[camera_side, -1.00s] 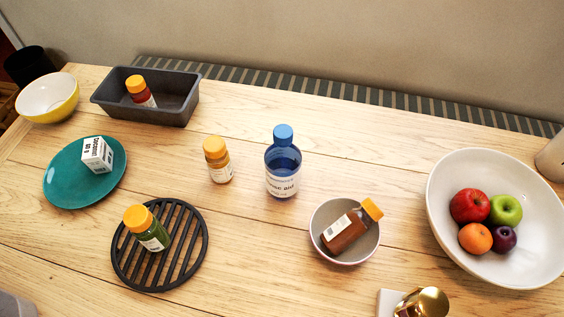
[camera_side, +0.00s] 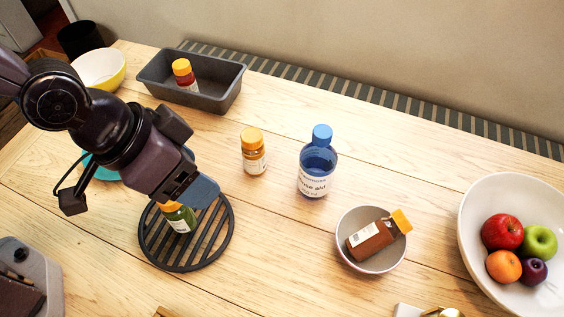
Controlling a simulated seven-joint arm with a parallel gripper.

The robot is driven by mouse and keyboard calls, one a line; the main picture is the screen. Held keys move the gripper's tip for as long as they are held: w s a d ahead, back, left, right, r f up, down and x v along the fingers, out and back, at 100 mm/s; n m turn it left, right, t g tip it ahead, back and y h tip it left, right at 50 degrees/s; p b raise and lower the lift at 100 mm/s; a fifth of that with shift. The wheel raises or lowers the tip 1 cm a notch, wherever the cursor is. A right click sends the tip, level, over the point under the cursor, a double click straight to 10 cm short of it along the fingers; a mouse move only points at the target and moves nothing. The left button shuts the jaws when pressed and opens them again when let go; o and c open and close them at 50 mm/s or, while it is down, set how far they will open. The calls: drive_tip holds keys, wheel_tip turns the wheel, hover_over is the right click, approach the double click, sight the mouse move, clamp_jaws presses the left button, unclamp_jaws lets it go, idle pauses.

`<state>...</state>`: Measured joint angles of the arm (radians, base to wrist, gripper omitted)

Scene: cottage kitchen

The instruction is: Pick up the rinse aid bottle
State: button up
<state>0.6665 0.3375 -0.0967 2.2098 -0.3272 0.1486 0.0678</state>
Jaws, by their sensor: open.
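The rinse aid bottle (camera_side: 318,168) is blue and clear with a blue cap and a white label. It stands upright on the wooden table near the middle of the view. My gripper (camera_side: 205,192) is at the left, above the black trivet (camera_side: 222,232) and to the left of the rinse aid bottle, apart from it. It is open. It partly covers the green jar (camera_side: 181,219) with an orange cap on the trivet. Nothing shows held in the jaws, though their far side is hidden.
An orange-capped jar (camera_side: 254,154) stands just left of the bottle. A grey bowl (camera_side: 372,262) holding a brown bottle (camera_side: 371,239) is at its lower right. A dark loaf pan (camera_side: 217,99) is behind; a white fruit bowl (camera_side: 477,225) is at right. My arm mostly hides a teal plate (camera_side: 104,172).

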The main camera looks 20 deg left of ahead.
sight(327, 126)
drive_tip(key=d+f+t, duration=0.1)
drive_tip(key=d+f, duration=0.2)
drive_tip(key=d+f+t+h, duration=0.1)
drive_tip(key=d+f+t, duration=0.1)
drive_tip(key=d+f, duration=0.2)
drive_tip(key=d+f+t, duration=0.1)
drive_tip(key=d+f, duration=0.3)
drive_tip(key=shift+d+n+t+h, duration=0.15)
drive_tip(key=shift+n+t+h, duration=0.15)
drive_tip(key=shift+t, duration=0.1)
drive_tip(key=w+t, duration=0.1)
drive_tip(key=t, duration=0.1)
drive_tip(key=n+t, duration=0.1)
drive_tip(key=t, duration=0.1)
drive_tip(key=shift+w, duration=0.4)
drive_tip(key=w+a+r+n+t+y, duration=0.2)
drive_tip(key=w+r+t, duration=0.1)
drive_tip(key=r+t, duration=0.3)
drive_tip(key=x, duration=0.7)
drive_tip(key=shift+w+d+r, duration=0.1)
drive_tip(key=shift+w+r, duration=0.05)
drive_tip(key=shift+r, duration=0.1)
drive_tip(key=shift+d+x, duration=0.15)
drive_tip(key=shift+x, duration=1.2)
drive_tip(key=shift+d+x, duration=0.1)
drive_tip(key=shift+x, duration=1.3)
drive_tip(key=shift+r, duration=0.1)
clamp_jaws()
